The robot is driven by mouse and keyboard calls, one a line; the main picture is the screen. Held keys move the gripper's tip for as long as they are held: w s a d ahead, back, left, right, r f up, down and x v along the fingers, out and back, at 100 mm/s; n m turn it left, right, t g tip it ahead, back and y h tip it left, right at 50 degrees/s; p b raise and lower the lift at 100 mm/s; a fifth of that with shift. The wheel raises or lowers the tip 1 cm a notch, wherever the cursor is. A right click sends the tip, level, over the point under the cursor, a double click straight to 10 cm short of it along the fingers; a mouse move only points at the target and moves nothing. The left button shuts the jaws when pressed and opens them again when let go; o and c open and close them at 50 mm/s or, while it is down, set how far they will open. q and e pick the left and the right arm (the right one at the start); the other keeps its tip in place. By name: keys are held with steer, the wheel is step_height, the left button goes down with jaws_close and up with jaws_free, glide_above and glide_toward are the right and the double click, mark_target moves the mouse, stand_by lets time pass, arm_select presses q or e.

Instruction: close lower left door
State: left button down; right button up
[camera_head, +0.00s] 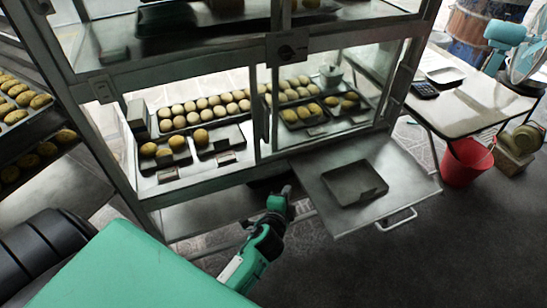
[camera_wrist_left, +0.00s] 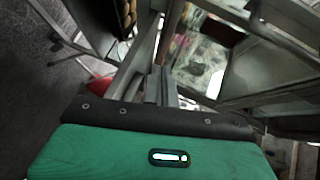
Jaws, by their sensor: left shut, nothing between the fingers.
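The metal and glass cabinet (camera_head: 268,160) fills the middle of the head view. Under its lit bun shelf, on the left, a grey panel (camera_head: 200,213) shows below the frame. I cannot tell if it is the lower left door or how far it stands open. My left gripper (camera_head: 288,192) is shut and empty, in front of the cabinet's lower part, left of a flat panel (camera_head: 408,180) that juts out on the right. In the left wrist view the shut fingers (camera_wrist_left: 160,87) point toward metal frame bars; contact is unclear. My right gripper is not in view.
The jutting panel has a bar handle (camera_head: 396,220) and bears a dark tray (camera_head: 354,183). A table (camera_head: 470,103) and red bucket (camera_head: 467,161) stand at the right. Racks of buns (camera_head: 30,110) stand at the left. Dark floor in front on the right is clear.

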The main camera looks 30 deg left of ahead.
arm_select(q)
step_height(320, 180, up, 10)
steer(key=a+t+y+b, duration=0.2)
steer(key=w+a+p, duration=0.1)
steer(key=w+a, duration=0.5)
steer(key=shift+w+a+m, duration=0.15)
steer(key=shift+w+m, duration=0.15)
steer(key=shift+w, duration=0.1)
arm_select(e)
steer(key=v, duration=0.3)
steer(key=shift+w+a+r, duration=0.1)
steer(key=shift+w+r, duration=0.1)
arm_select(q)
steer(key=shift+a, duration=0.1)
